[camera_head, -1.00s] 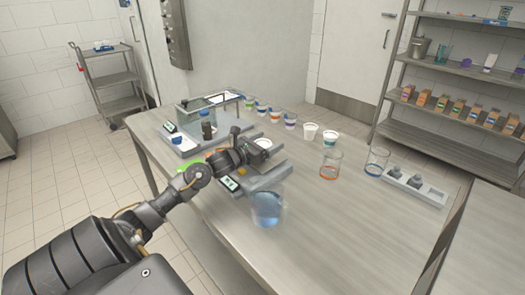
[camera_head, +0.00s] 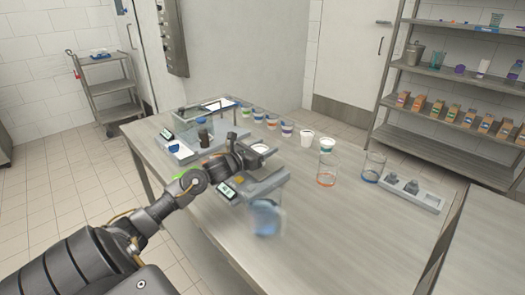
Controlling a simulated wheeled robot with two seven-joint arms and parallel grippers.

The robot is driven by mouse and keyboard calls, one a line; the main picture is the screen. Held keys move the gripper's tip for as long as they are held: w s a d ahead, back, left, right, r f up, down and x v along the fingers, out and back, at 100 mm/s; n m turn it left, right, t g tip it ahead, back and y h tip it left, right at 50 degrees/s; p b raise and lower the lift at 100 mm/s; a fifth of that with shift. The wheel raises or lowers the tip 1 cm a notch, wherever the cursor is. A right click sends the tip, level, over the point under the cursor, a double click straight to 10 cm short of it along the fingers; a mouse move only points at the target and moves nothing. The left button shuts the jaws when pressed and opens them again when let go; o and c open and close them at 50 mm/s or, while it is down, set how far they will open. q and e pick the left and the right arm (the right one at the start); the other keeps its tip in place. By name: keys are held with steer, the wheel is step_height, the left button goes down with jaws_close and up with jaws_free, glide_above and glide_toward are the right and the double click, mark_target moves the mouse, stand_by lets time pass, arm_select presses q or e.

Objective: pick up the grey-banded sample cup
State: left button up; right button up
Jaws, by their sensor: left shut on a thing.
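My left gripper (camera_head: 252,151) reaches in over the near balance (camera_head: 262,187). It is shut on a white cup (camera_head: 261,149), of which mainly the pale rim shows. The gripper hides most of this cup, so I cannot tell its band colour or whether it touches the balance. Another pale cup (camera_head: 307,138) stands in the row behind; its band is too faint to name. My right gripper is not in view.
A blurred beaker of blue liquid (camera_head: 265,218) is near the balance's front. An orange-marked beaker (camera_head: 327,168) and a blue-marked beaker (camera_head: 373,167) stand right, by a grey rack (camera_head: 412,192). Several banded cups (camera_head: 271,121) line the back. The front-right table (camera_head: 350,225) is clear.

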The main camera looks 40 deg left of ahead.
mark_target(263, 147)
arm_select(q)
step_height(263, 147, up, 3)
steer(key=shift+r+p, duration=0.1)
steer(key=shift+p, duration=0.5)
steer(key=s+d+r+p, duration=0.5)
steer(key=s+r, duration=0.4)
steer(key=s, duration=0.4)
steer(key=shift+p, duration=0.9)
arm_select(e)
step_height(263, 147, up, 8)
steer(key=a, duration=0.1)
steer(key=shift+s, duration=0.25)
arm_select(q)
steer(key=shift+s, duration=0.1)
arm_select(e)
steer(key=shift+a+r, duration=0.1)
